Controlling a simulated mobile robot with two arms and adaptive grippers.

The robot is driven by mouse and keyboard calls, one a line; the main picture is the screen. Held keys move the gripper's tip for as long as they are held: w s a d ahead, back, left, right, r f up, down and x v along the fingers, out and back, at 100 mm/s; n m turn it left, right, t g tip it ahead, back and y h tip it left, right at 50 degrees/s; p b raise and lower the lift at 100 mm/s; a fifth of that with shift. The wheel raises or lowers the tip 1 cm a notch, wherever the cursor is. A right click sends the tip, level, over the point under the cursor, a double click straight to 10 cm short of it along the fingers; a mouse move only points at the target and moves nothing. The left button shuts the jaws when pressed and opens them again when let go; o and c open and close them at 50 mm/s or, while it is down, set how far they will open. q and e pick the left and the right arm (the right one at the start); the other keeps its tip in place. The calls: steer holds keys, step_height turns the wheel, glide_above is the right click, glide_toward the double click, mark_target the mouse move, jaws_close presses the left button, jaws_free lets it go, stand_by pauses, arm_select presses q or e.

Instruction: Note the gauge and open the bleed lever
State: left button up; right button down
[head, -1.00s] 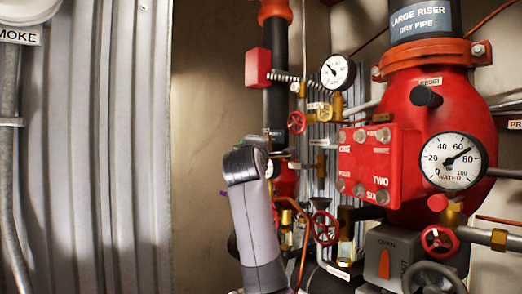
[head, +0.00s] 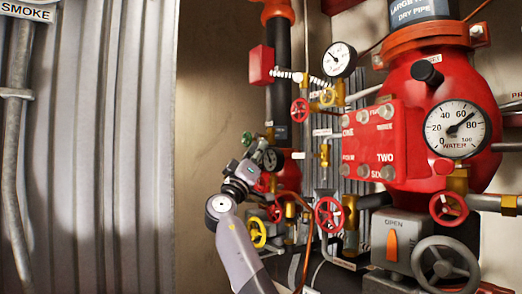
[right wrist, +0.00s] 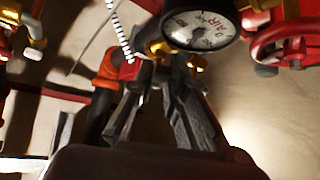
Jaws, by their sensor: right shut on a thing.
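The water gauge (head: 457,129) has a white face. Its needle points up-right, between 60 and 80. A smaller gauge (head: 340,60) stands up left of it; its reading is too small to make out. In the right wrist view a gauge marked AIR (right wrist: 200,25) shows just beyond the fingers. My right gripper (head: 262,158) is at the small pipework left of the red valve body. In the right wrist view my right gripper (right wrist: 163,72) is shut on a small fitting, mostly hidden between the fingers. I cannot tell which part is the bleed lever. My left gripper is out of view.
A red bolted cover (head: 368,145) and handwheels crowd the right. A grey box marked OPEN (head: 395,240) has an orange pointer. Corrugated metal (head: 110,150) fills the left; bare wall lies between.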

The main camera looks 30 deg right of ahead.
steer(key=m+g+h+p, duration=0.1)
steer(key=m+g+p, duration=0.1)
steer(key=m, duration=0.1)
steer(key=w+m+g+h+p, duration=0.1)
steer(key=m+g+p, duration=0.1)
steer(key=m+g, duration=0.1)
steer(key=m+g+h+p, duration=0.2)
steer(key=m+p, duration=0.1)
steer(key=shift+w+f+g, duration=0.35)
steer(key=shift+g, duration=0.05)
steer(key=shift+f, duration=0.1)
steer(key=c, duration=1.6)
jaws_free()
